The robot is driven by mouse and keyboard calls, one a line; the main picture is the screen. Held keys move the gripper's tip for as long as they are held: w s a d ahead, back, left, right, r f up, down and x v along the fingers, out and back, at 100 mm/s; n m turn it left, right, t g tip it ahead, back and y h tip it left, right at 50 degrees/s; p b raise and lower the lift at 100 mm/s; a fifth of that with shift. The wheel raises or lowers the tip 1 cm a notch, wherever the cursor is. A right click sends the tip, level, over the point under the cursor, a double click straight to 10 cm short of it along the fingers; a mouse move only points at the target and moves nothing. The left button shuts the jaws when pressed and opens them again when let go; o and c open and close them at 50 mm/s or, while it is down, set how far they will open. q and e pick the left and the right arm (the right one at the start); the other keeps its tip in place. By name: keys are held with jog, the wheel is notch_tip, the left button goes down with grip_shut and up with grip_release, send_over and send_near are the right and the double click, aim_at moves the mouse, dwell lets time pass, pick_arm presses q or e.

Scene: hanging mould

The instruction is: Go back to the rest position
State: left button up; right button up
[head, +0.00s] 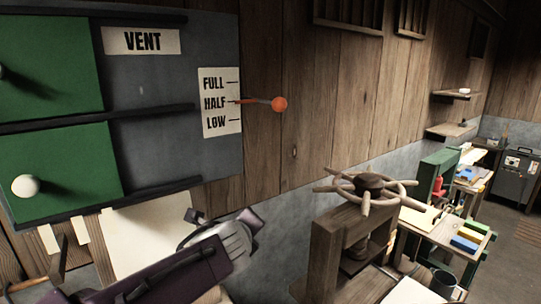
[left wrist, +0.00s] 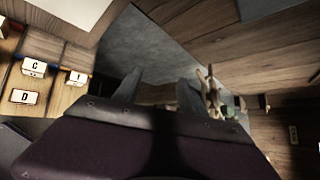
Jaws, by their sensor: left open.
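My left gripper (head: 222,236) is in the lower middle of the head view, below the dark vent panel (head: 150,85). Its purple arm comes in from the bottom left. In the left wrist view the two fingers (left wrist: 160,90) stand apart with nothing between them. The panel's lever with an orange knob (head: 280,104) points at HALF, above and to the right of the gripper and apart from it. My right gripper is in neither view.
Green shutters (head: 62,165) with white knobs are on the panel. A wooden press with a spoked wheel (head: 367,188) stands to the right of my left gripper. A workbench (head: 440,222) is beyond it. Lettered blocks (left wrist: 34,67) show in the left wrist view.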

pick_arm(q)
jog(key=s+a+f+n+g+y+b, duration=0.1)
jog(key=s+a+f+n+g+b, duration=0.2)
jog(key=f, duration=0.5)
jog(key=s+a+f+n+g, duration=0.1)
jog(key=a+f+n, duration=0.3)
jog(key=f, duration=0.5)
jog(key=s+a+f+n+g+b, duration=0.2)
jog(key=s+f+n+g, duration=0.1)
jog(key=s+f+n, duration=0.5)
jog(key=s+a+f+n+g+h+b, duration=0.1)
jog(key=s+a+f+n+g+b, duration=0.1)
jog(key=s+f+n, duration=0.6)
notch_tip(320, 180, down, 5)
jog(key=n+g+b, duration=0.1)
jog(key=n, duration=0.3)
jog(key=shift+s+a+f+g+b, duration=0.2)
jog(key=shift+a+g+b, duration=0.1)
jog(key=shift+a, duration=0.1)
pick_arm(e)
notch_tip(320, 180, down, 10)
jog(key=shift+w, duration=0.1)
